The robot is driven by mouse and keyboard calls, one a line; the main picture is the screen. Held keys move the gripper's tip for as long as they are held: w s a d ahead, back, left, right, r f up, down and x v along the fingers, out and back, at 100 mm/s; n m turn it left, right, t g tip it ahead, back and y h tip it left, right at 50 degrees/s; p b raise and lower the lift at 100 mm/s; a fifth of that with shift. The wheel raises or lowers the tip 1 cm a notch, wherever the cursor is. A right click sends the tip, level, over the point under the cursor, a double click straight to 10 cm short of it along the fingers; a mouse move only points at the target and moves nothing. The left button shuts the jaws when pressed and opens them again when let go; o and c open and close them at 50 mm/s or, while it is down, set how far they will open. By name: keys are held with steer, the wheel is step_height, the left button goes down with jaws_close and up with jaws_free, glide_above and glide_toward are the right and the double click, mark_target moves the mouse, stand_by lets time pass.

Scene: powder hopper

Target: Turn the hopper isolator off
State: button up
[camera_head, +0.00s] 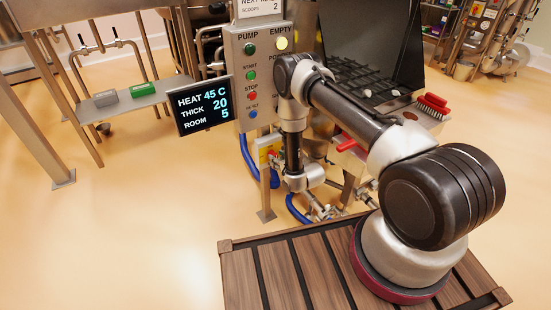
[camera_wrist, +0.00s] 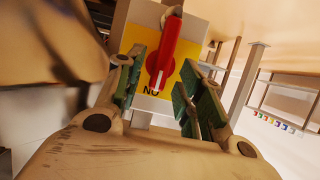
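The hopper isolator shows in the wrist view as a yellow plate (camera_wrist: 187,52) on a pale box, with a red handle (camera_wrist: 165,60). The handle stands nearly upright in that view, its lower end with a white mark beside upside-down black letters that look like ON. My gripper (camera_wrist: 165,88) is open, its green-padded fingers on either side of the handle's lower part, with gaps showing on both sides. In the head view the isolator's yellow plate (camera_head: 266,146) is small, below the grey control panel, partly hidden by my arm. My fingers cannot be made out there.
The grey control panel (camera_head: 255,75) with buttons and the display (camera_head: 203,104) stand just above and left of the isolator. Blue hoses (camera_head: 247,158) and pipework run close by. A red-handled part (camera_head: 346,145) lies right of my wrist. Open floor is at left.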

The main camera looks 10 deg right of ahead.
steer(key=shift+x, duration=1.35)
steer(key=c, duration=0.7)
steer(key=shift+o, duration=0.2)
